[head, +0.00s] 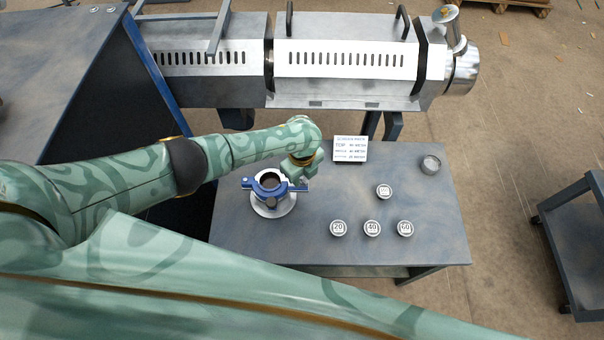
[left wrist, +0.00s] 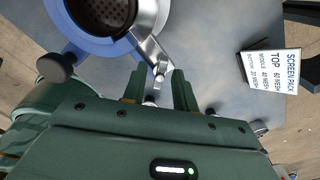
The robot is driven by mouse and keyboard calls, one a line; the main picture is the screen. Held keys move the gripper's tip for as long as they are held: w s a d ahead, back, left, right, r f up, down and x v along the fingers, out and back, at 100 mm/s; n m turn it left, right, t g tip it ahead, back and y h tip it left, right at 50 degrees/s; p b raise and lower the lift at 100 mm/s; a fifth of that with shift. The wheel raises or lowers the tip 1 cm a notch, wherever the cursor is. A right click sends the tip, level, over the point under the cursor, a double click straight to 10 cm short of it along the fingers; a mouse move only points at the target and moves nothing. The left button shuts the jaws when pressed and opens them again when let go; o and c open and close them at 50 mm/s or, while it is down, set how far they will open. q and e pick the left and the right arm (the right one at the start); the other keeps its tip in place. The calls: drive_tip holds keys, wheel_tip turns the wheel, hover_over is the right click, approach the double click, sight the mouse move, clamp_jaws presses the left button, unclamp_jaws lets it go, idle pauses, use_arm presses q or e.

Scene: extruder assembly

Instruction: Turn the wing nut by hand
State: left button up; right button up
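A blue clamp ring (head: 268,184) with a dark open centre sits on a round silver base (head: 273,208) at the left of the table. In the left wrist view, the blue ring (left wrist: 85,44) surrounds a perforated dark disc. A silver swing bolt (left wrist: 154,60) runs from the ring toward my left gripper (left wrist: 160,78). Its small bright end, where the wing nut seems to be, lies between my two fingers. The fingers are apart, with a gap visible on either side; the nut's wings are not clear. In the head view my left gripper (head: 297,172) is at the ring's right side. My right gripper is out of view.
A sign card (head: 350,149) stands at the table's back edge. Several round labelled discs (head: 372,228) and a small grey cup (head: 430,164) sit on the right of the table (head: 430,195). The extruder barrel (head: 345,65) lies behind. A dark knob (left wrist: 57,66) juts from the ring's left.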

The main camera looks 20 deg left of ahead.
use_arm(q)
drive_tip(key=shift+r, duration=0.1)
drive_tip(key=shift+r+p, duration=1)
drive_tip(key=shift+r, duration=0.05)
drive_tip(key=shift+f, duration=0.1)
